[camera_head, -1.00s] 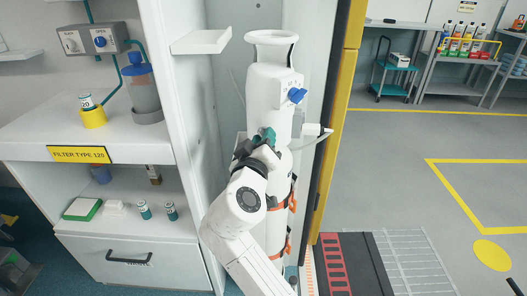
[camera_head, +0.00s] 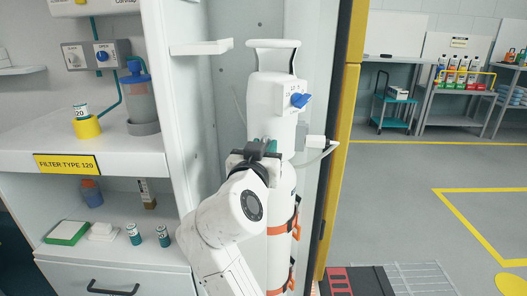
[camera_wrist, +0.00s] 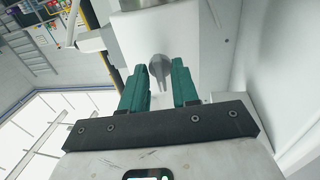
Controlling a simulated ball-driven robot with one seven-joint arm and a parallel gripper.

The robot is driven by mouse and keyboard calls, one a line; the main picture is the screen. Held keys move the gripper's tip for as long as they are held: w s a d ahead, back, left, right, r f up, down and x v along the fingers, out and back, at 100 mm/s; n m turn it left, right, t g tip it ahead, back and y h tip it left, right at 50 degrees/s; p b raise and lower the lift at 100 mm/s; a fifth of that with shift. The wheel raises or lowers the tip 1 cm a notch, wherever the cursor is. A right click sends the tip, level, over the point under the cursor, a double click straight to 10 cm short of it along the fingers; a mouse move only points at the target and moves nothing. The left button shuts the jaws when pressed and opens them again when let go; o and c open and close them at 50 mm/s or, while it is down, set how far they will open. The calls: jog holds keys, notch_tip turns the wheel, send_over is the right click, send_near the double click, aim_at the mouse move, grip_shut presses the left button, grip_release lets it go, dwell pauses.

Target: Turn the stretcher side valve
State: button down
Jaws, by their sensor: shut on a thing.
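The white stretcher (camera_head: 270,105) stands upright in the tall recess, with orange straps low on it and a blue knob (camera_head: 300,100) near its top. My gripper (camera_head: 264,147) is against the near left side of the stretcher, below the blue knob. In the wrist view, the grey side valve lever (camera_wrist: 159,72) sits between the two green fingers of my gripper (camera_wrist: 158,88). The fingers are shut on it, though the contact itself is hard to see. In the head view, my arm hides this valve and part of the stretcher's lower body.
A white shelf (camera_head: 201,47) juts out above left of my arm. A yellow post (camera_head: 340,150) edges the recess at right. A white block (camera_head: 317,142) with a hose is on the stretcher's right. The filter counter (camera_head: 25,125) stands left; open floor lies right.

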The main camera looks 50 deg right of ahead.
jog(key=shift+s, duration=0.1)
dwell(0.4)
jog(key=c, duration=1.2)
grip_release()
jog(key=p+v, duration=0.1)
jog(key=v, duration=0.9)
jog(key=shift+s+a+p, duration=0.2)
jog(key=shift+a+p, duration=0.1)
